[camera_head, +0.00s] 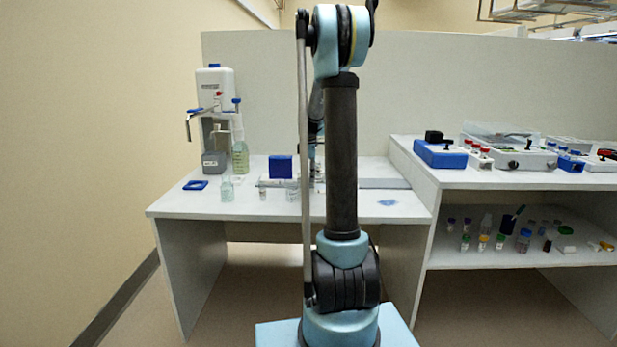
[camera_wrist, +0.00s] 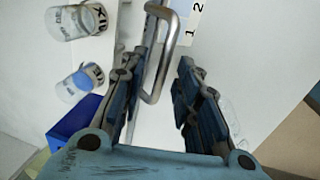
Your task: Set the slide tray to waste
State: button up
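My gripper (camera_wrist: 160,66) is open in the wrist view, with its two fingers apart. A bent metal handle (camera_wrist: 166,62) runs between the fingers, closer to the left one. The fingers do not visibly close on it; I cannot tell whether the left one touches. Near the handle is a pale strip (camera_wrist: 191,22) marked 1 and 2; no waste mark is readable. In the head view my arm hides the gripper and most of the handle's area. A flat grey rail or tray (camera_head: 384,183) shows on the bench right of my arm; I cannot tell which part is the slide tray.
Two labelled jars (camera_wrist: 76,22) (camera_wrist: 80,84) and a blue box (camera_wrist: 75,128) lie left of my gripper. The blue box also shows in the head view (camera_head: 280,167). A dispenser (camera_head: 215,120) and bottle (camera_head: 240,156) stand at the bench's left. A higher shelf (camera_head: 440,177) borders the right.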

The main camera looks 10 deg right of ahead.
jog(key=shift+r, duration=0.1)
notch_tip(320, 180, up, 12)
jog(key=s, duration=0.2)
jog(key=shift+a+f, duration=0.25)
jog(key=shift+a, duration=0.05)
jog(key=shift+s, duration=0.1)
jog(key=s+a+f+m, duration=0.2)
jog(key=s+m, duration=0.2)
jog(key=s, duration=0.8)
jog(key=s+a+f+m, duration=0.2)
jog(key=s+m, duration=0.2)
jog(key=s, duration=0.9)
jog(key=s+f+m, duration=0.3)
jog(key=s+f, duration=0.4)
jog(key=s, duration=0.2)
jog(key=s+a+f+m, duration=0.1)
jog(key=s+f+m, duration=0.3)
jog(key=s, duration=0.5)
notch_tip(320, 180, down, 3)
jog(key=shift+s+a+r, duration=0.15)
jog(key=shift+s+a, duration=0.05)
jog(key=shift+s, duration=0.15)
